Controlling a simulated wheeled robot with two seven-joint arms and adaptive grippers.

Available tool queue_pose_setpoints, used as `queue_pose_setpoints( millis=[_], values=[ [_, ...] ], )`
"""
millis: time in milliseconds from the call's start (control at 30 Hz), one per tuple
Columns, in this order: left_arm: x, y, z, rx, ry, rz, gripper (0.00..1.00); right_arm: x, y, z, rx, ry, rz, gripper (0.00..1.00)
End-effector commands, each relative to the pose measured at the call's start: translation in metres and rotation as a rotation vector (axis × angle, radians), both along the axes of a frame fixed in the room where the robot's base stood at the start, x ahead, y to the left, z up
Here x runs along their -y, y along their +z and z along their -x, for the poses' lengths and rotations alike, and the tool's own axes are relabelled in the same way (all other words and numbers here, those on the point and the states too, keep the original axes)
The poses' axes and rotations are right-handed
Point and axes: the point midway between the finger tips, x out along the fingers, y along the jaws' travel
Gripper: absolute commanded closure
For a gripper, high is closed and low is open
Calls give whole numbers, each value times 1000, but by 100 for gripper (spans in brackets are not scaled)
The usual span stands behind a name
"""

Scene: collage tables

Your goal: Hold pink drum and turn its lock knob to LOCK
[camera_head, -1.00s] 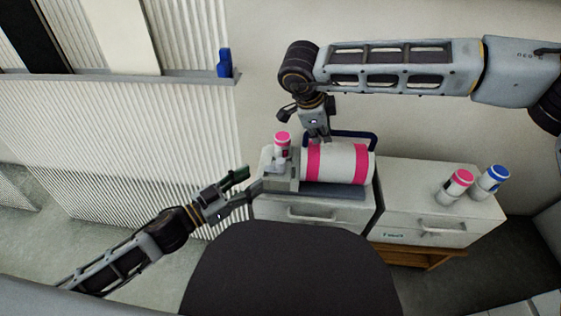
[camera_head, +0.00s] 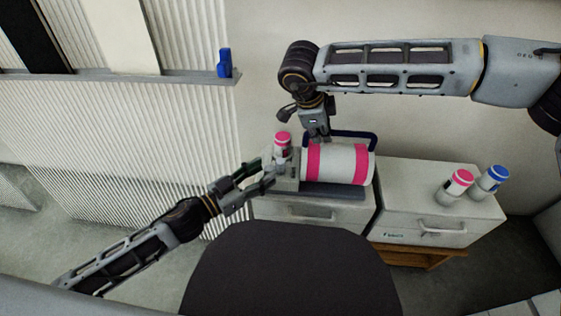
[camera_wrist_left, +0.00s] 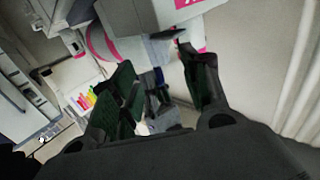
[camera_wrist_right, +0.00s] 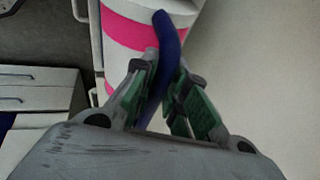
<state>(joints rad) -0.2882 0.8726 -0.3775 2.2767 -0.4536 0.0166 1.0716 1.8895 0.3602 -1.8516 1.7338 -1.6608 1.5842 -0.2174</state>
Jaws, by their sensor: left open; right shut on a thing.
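The pink drum (camera_head: 330,163) is a white cylinder with two pink bands, lying on its side in a grey cradle on a white cabinet. Its dark blue handle (camera_head: 366,137) arches over it. My right gripper (camera_head: 322,138) is at the handle from above; in the right wrist view it is shut on the handle (camera_wrist_right: 166,38). My left gripper (camera_head: 265,171) is open, beside the grey block (camera_head: 287,181) at the drum's left end. In the left wrist view its fingers (camera_wrist_left: 157,62) are apart. I cannot make out the lock knob or its marking.
A pink-capped bottle (camera_head: 282,148) stands at the drum's left end. Another pink-capped bottle (camera_head: 457,184) and a blue-capped one (camera_head: 492,179) are on the right cabinet (camera_head: 410,185). A dark chair back (camera_head: 290,270) fills the front. A blue item (camera_head: 224,64) is on a ledge.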

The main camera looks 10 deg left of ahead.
Motion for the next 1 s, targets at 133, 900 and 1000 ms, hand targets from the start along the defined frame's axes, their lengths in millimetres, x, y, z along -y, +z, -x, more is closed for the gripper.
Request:
queue_pose_setpoints(
  millis=[133, 900, 1000],
  values=[
    [4, 0, -5, 1, 0, -1, 54, -1, 0, 0, 0, 0, -1, 100],
    [28, 1, -30, 2, 0, -2, 54, -1, 0, 0, 0, 0, -1, 100],
    [31, 0, -33, 1, 0, -1, 54, -1, 0, 0, 0, 0, -1, 100]
  ],
)
